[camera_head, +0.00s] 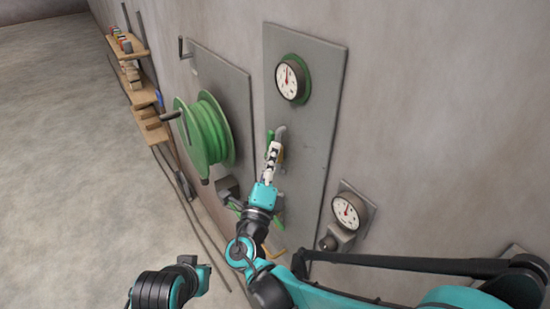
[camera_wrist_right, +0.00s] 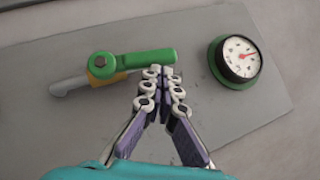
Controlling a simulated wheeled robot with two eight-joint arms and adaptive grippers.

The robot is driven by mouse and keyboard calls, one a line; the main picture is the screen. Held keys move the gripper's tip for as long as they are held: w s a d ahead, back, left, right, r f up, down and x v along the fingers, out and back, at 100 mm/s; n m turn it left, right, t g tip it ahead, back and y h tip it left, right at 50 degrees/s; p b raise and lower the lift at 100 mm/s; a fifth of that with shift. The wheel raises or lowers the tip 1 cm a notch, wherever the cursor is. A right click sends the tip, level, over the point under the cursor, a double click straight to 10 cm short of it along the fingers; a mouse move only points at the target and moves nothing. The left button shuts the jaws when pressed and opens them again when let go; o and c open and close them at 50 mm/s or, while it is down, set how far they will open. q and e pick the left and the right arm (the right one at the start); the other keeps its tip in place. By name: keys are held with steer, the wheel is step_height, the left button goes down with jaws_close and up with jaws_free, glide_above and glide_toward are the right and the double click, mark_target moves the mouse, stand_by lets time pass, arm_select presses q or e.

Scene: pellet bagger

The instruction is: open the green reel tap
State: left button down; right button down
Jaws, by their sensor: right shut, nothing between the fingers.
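The tap's green lever (camera_head: 270,139) is on the tall grey wall panel, below the upper gauge. In the right wrist view the lever (camera_wrist_right: 140,60) points toward the gauge, roughly in line with the brass body (camera_wrist_right: 103,80) and grey spout (camera_wrist_right: 68,87). My right gripper (camera_head: 271,149) is shut and empty, its fingertips (camera_wrist_right: 163,73) beside the lever's free end; I cannot tell whether they touch. In the head view the gripper hides much of the tap. My left arm's end (camera_head: 195,268) shows low in the head view, its fingers not clear.
A green hose reel (camera_head: 207,135) with a crank stands out from the panel left of the tap. The green-rimmed gauge (camera_head: 292,78) is above the tap, and it also shows in the wrist view (camera_wrist_right: 238,58). Another gauge (camera_head: 347,212) is lower right. Shelves (camera_head: 140,85) hang far left.

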steer(key=shift+w+a+r, duration=0.15)
steer(key=shift+w+r, duration=0.05)
stand_by(0.5)
